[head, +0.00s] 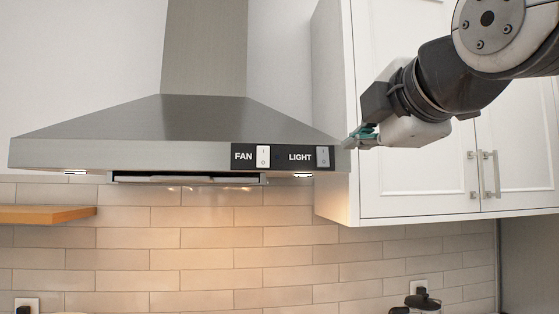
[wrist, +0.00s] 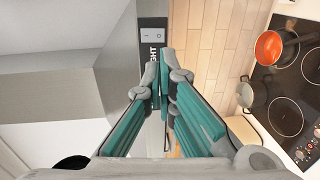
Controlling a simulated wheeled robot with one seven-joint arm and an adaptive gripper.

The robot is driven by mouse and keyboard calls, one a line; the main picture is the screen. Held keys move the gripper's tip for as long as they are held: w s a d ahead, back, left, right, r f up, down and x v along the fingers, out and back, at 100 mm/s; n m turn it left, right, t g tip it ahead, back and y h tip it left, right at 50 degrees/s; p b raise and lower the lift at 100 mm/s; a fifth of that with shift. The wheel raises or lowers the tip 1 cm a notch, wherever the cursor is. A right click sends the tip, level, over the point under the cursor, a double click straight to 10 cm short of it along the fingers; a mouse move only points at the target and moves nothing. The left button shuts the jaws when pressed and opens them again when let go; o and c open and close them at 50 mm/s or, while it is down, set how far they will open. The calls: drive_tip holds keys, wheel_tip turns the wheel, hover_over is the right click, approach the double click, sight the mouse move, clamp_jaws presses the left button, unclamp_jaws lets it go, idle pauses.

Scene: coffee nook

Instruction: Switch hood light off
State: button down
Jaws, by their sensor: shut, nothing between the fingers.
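The steel range hood (head: 150,125) hangs on the wall in the head view, with a black panel on the right of its front edge. Lamps glow under the hood at left and right (head: 303,175). My gripper (head: 350,142) is shut and empty, just right of the LIGHT switch; contact cannot be told.
White wall cabinets (head: 415,160) stand right of the hood, behind my arm. A wooden shelf (head: 45,214) is at the left. Below, the wrist view shows a black cooktop (wrist: 290,100) with an orange pan (wrist: 272,48) and a grey pot (wrist: 258,93).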

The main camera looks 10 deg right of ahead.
sight(324, 166)
drive_tip(key=w, duration=0.4)
drive_tip(key=w+f+p, duration=0.1)
drive_tip(key=w, duration=0.4)
drive_tip(key=w+f+p, duration=0.1)
drive_tip(key=w, duration=0.3)
drive_tip(key=shift+w, duration=0.4)
drive_tip(key=shift+w+f+b, duration=0.4)
drive_tip(key=shift+w+b, duration=0.1)
drive_tip(key=shift+b, duration=0.05)
drive_tip(key=shift+s+r, duration=0.1)
